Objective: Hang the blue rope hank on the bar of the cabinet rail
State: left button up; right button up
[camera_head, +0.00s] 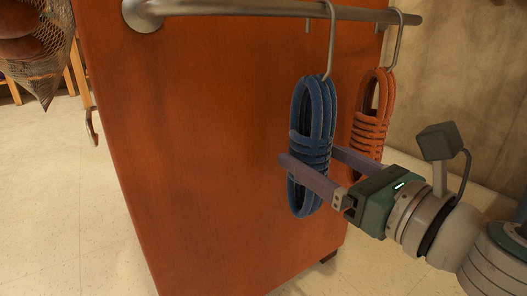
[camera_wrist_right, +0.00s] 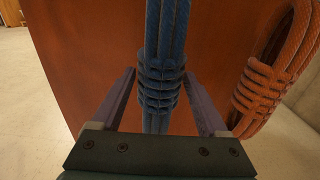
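The blue rope hank (camera_head: 312,110) hangs upright from a grey metal hook (camera_head: 332,42). The hook's top appears to curve over the bar (camera_head: 230,9) of the cabinet rail, with a short end showing below the bar. My right gripper (camera_head: 309,155) reaches in from the right, its two fingers on either side of the hank's wrapped middle. In the right wrist view the hank (camera_wrist_right: 160,85) stands between the fingers with gaps on both sides, so the gripper is open. My left gripper is not in view.
An orange rope hank (camera_head: 370,115) hangs on its own hook to the right, close to my right gripper. The red-brown cabinet (camera_head: 200,150) is right behind the hanks. A net bag (camera_head: 38,60) hangs at the far left. Pale floor (camera_head: 60,200) is clear at left.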

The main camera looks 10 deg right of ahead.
jog(key=o, duration=0.3)
jog(key=shift+f, duration=0.1)
